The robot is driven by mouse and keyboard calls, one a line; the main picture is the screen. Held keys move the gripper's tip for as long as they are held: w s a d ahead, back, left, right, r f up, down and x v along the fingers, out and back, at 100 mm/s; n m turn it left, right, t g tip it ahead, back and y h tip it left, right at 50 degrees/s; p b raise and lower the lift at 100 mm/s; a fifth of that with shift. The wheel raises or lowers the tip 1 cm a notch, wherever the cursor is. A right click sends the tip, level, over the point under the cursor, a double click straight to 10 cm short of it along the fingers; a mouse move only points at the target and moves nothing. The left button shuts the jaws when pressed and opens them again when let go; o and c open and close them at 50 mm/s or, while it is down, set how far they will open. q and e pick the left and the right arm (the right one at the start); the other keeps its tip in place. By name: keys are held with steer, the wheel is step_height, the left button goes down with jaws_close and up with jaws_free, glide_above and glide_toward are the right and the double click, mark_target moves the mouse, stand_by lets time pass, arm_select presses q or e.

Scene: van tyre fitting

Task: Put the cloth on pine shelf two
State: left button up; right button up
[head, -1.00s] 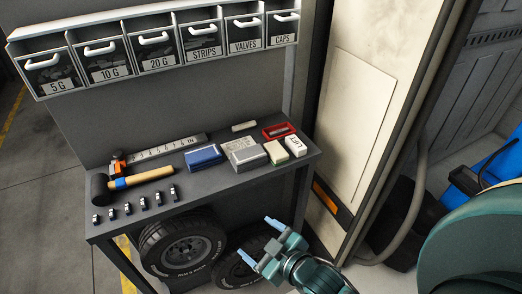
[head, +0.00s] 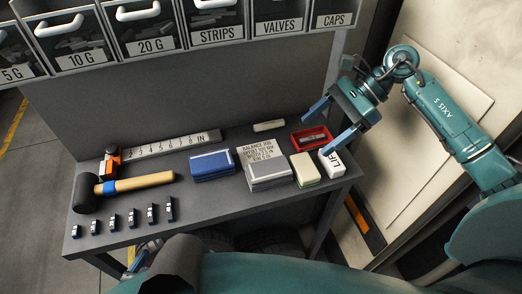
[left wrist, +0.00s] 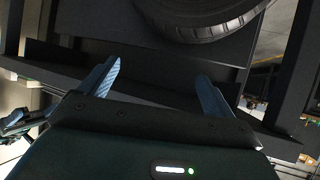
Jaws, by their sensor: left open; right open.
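I cannot pick out a cloth for certain, and no pine shelf shows. On the grey bench lie a blue and white block (head: 212,165), a grey block (head: 268,176), a cream and green block (head: 305,169) and a white block marked LIFT (head: 331,163). My right gripper (head: 332,123) is open and empty, its fingertips over the bench's right end, near the red tray and the LIFT block. My left gripper (left wrist: 159,72) is open with nothing between its fingers, facing a dark ledge below a tyre (left wrist: 205,18).
A red tray (head: 296,140), a ruler (head: 170,146), a mallet (head: 135,184) and several small clips (head: 131,218) lie on the bench (head: 220,213). Labelled bins (head: 218,36) hang above. A pale van panel stands at right. The bench's front middle is clear.

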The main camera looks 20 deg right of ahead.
mark_target(284, 164)
steer(key=shift+h, duration=0.3)
steer(key=p+x, duration=0.1)
steer(key=x, duration=0.5)
steer(key=shift+s+f+p, duration=0.1)
steer(key=shift+s+p, duration=0.05)
steer(key=shift+p, duration=0.15)
steer(key=shift+a+f, duration=0.3)
steer(key=shift+f, duration=0.15)
steer(key=p+x, duration=0.1)
steer(key=x, duration=0.3)
steer(key=shift+f+p, duration=0.15)
steer(key=shift+p, duration=0.25)
steer(key=shift+a+f, duration=0.25)
steer(key=shift+f, duration=0.05)
arm_select(q)
steer(key=shift+s+a+r+g+y, duration=0.15)
steer(key=shift+s+a+g+y, duration=0.15)
steer(key=shift+s+a+y, duration=0.25)
arm_select(e)
steer(key=c, duration=1.1)
